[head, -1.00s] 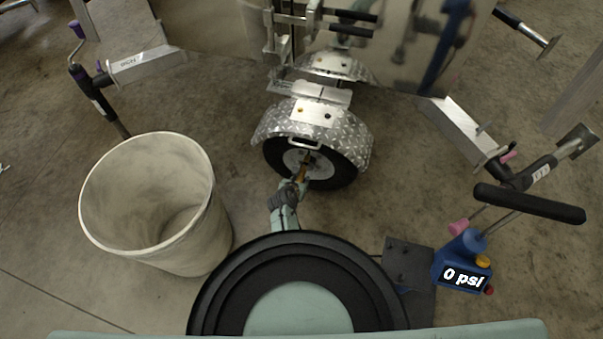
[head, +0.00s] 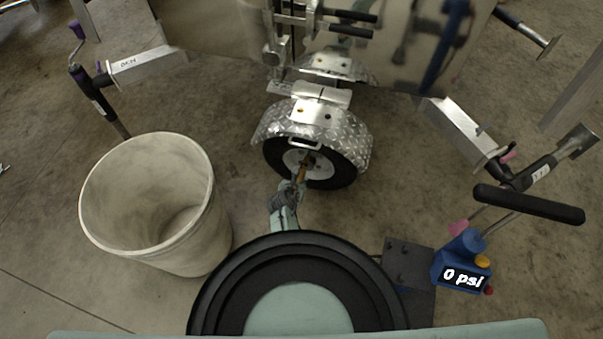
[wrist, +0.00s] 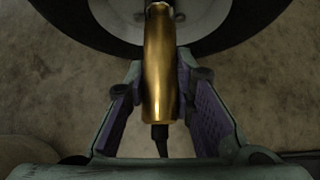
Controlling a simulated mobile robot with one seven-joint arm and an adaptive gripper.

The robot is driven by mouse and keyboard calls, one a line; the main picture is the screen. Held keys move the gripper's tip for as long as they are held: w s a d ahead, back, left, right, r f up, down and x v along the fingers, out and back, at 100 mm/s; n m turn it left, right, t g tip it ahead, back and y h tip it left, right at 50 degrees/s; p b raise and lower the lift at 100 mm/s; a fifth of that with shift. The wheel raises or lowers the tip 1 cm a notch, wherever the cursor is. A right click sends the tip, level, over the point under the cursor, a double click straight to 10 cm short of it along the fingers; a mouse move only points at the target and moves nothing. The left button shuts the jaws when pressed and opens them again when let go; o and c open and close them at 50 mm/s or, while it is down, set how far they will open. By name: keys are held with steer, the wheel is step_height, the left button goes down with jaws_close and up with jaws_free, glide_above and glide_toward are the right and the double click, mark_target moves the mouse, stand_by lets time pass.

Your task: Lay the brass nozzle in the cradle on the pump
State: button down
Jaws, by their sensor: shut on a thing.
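The brass nozzle (wrist: 159,70) is between the two fingers of my gripper (wrist: 160,85) in the wrist view. My gripper is shut on it. A dark hose or stem leaves its near end, and its far end reaches the hub of the trailer wheel (head: 311,162). I cannot tell whether the nozzle is fixed to the valve there. In the head view my gripper (head: 300,187) is small, just in front of the wheel, with the nozzle (head: 303,173) at its tip. The blue pump (head: 463,262) stands at the lower right and its display reads 0 psi. I cannot make out its cradle clearly.
A large pale bin (head: 150,205) stands to the left of my arm. The diamond-plate fender (head: 318,122) covers the wheel's top. A black pump handle (head: 528,204) and a trailer jack (head: 500,170) are at the right. Bare concrete lies between wheel and pump.

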steer(key=s, duration=0.1)
steer(key=s+a+p, duration=0.1)
steer(key=s, duration=0.2)
steer(key=shift+s+a+p, duration=0.25)
steer(key=shift+p, duration=0.1)
stand_by(0.5)
stand_by(0.5)
